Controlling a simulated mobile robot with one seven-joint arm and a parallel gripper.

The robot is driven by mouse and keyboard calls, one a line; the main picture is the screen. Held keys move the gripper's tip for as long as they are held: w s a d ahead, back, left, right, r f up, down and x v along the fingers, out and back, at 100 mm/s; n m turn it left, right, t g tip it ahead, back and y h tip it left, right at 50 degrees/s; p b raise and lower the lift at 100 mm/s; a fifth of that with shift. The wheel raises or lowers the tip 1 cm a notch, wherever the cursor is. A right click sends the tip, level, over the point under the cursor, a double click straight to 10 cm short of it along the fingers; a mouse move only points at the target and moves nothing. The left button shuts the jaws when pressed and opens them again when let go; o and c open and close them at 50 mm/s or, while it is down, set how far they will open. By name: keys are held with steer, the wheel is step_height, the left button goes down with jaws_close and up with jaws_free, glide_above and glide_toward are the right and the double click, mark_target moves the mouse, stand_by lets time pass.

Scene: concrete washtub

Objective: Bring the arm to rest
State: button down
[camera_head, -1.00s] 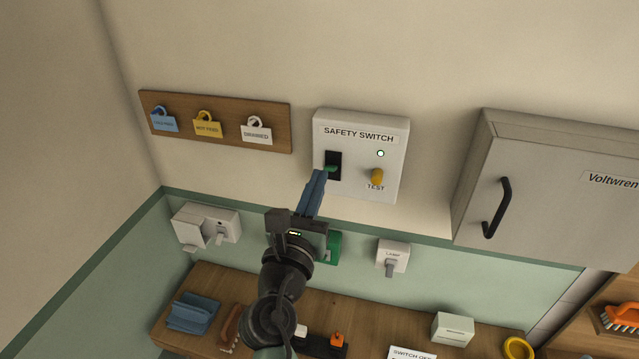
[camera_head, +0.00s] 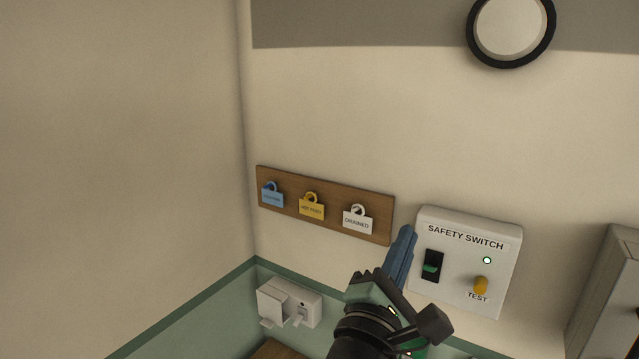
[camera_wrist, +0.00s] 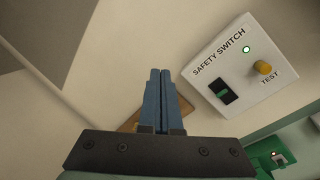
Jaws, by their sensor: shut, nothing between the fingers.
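My gripper (camera_head: 405,240) has blue fingers pressed together with nothing between them. In the head view it points up, just left of the safety switch box (camera_head: 465,258) and in front of the wall. The white box has a black rocker with a green part (camera_head: 432,266) low in its slot, a lit green lamp (camera_head: 487,260) and a yellow test knob (camera_head: 481,285). In the wrist view the closed gripper (camera_wrist: 160,75) is left of the switch box (camera_wrist: 215,70), apart from it in the picture. The lower part of my arm is outside the head view.
A wooden board (camera_head: 380,232) with blue, yellow and white tags hangs left of the gripper. A white socket box (camera_head: 300,303) is below it. A grey cabinet (camera_head: 605,300) is at the right edge. A round fixture (camera_head: 511,28) is above. The wall between is clear.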

steer(key=s+a+r+m+t+y+b, duration=0.4)
steer(key=s+a+r+m+y, duration=0.1)
steer(key=s+r+m, duration=0.3)
steer(key=s+a+r+m+t+y+b, duration=0.5)
steer(key=s+a+r+m, duration=0.2)
steer(key=s+m, duration=0.3)
steer(key=shift+a+r+m, duration=0.25)
steer(key=shift+r+m, duration=0.15)
steer(key=shift+m, duration=0.3)
steer(key=shift+w+f, duration=0.1)
